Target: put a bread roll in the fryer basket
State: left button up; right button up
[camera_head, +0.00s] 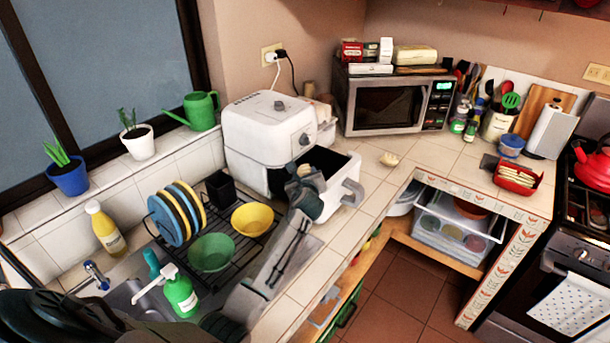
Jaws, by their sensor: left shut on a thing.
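The white air fryer (262,125) stands on the counter with its basket (347,207) pulled out toward the front right. The basket's dark inside is partly hidden by my left arm. My left gripper (304,178) is at the basket's opening, shut on a small beige bread roll (304,171) that is mostly hidden by the fingers. I cannot tell whether the roll touches the basket floor. Another bread roll (388,159) lies on the tiled counter to the right of the basket. My right gripper is not in view.
The dish rack holds plates, a yellow bowl (252,219) and a green bowl (211,252), close to my left arm. A microwave (392,106) stands behind. A red container (516,178) is at the right. The counter around the loose roll is clear.

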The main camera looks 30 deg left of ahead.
pick_arm(q)
jog(key=shift+s+f, duration=0.1)
jog(key=shift+f, duration=0.15)
jog(key=o, duration=0.7)
jog(key=shift+d+f, duration=0.1)
jog(key=shift+f, duration=0.15)
jog(key=shift+r, duration=0.5)
jog(key=b+v, duration=0.1)
jog(key=v, duration=0.7)
jog(key=b+v, duration=0.1)
jog(key=v, duration=0.3)
jog(key=shift+r+b, duration=0.3)
jog(key=shift+r, duration=0.05)
